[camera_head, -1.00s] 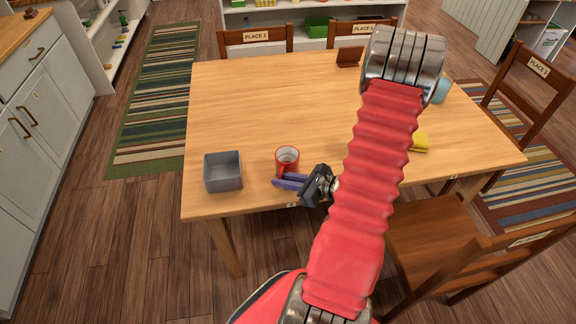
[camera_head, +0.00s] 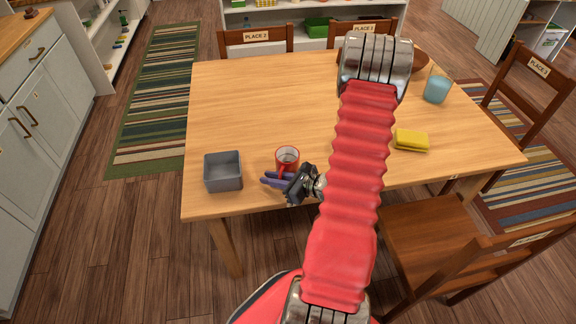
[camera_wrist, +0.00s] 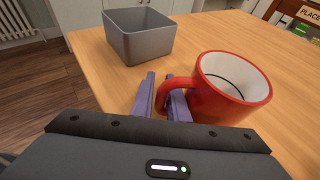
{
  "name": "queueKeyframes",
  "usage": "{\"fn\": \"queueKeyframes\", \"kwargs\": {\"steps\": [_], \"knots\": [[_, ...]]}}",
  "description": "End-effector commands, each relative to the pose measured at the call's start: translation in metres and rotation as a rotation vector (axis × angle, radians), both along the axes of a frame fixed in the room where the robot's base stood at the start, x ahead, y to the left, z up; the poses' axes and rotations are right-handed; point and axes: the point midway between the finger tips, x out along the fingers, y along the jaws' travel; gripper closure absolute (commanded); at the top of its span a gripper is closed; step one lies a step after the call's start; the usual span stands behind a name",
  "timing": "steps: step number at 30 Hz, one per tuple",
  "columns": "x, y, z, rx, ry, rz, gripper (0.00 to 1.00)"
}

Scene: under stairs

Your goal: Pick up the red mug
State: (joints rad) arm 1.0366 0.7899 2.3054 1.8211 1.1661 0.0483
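The red mug (camera_head: 288,157) stands upright on the table near its front edge, with a pale inside. In the wrist view the mug (camera_wrist: 232,88) is at the right, its handle turned left toward my fingers. My gripper (camera_head: 272,181) is at the near side of the mug. In the wrist view its two purple fingers (camera_wrist: 160,98) are apart, with a gap between them. The right finger is beside the handle and overlaps its lower part in the picture. I cannot tell whether it touches.
A grey open box (camera_head: 223,184) stands left of the mug on the wooden table (camera_head: 250,100). A yellow sponge (camera_head: 411,140) and a blue cup (camera_head: 437,89) are at the right. A brown object is partly hidden behind my arm. The table's middle left is clear.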

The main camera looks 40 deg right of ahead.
Motion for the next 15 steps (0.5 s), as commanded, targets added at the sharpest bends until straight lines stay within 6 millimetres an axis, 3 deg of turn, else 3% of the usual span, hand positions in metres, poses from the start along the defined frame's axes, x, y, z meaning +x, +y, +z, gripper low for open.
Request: {"fn": "queueKeyframes", "kwargs": {"steps": [11, 15], "knots": [[-0.0003, -0.0001, 0.0002, 0.000, 0.000, 0.000, 0.86], [-0.0003, -0.0001, 0.0002, 0.000, 0.000, 0.000, 0.95]]}}
